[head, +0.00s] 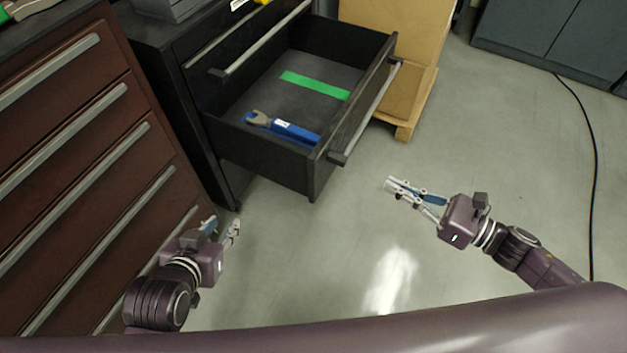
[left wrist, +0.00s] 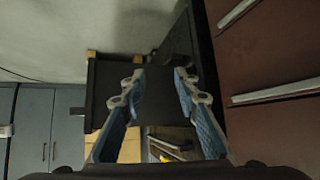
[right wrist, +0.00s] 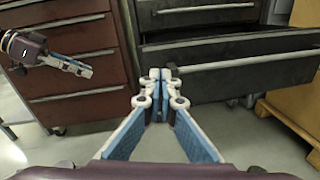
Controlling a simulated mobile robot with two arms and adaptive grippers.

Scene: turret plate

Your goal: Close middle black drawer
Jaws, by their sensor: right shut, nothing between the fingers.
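The black drawer (head: 262,155) is pulled far out of the black cabinet in the head view. A blue-handled wrench (head: 285,129) and a green strip (head: 315,85) lie inside it. Its long grey handle (head: 366,115) faces right. The drawer front also shows in the right wrist view (right wrist: 230,86). My left gripper (head: 222,229) is open and empty, low at the left beside the red cabinet, apart from the drawer. Its fingers are spread in the left wrist view (left wrist: 158,78). My right gripper (head: 390,185) is shut and empty, right of the drawer front and not touching it.
A red-brown cabinet (head: 75,150) with several closed drawers stands at the left. A cardboard box on a pallet (head: 405,95) stands close behind the open drawer. Grey cabinets (head: 545,40) and a black cable (head: 592,150) are at the right. The floor (head: 330,240) before the drawer is clear.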

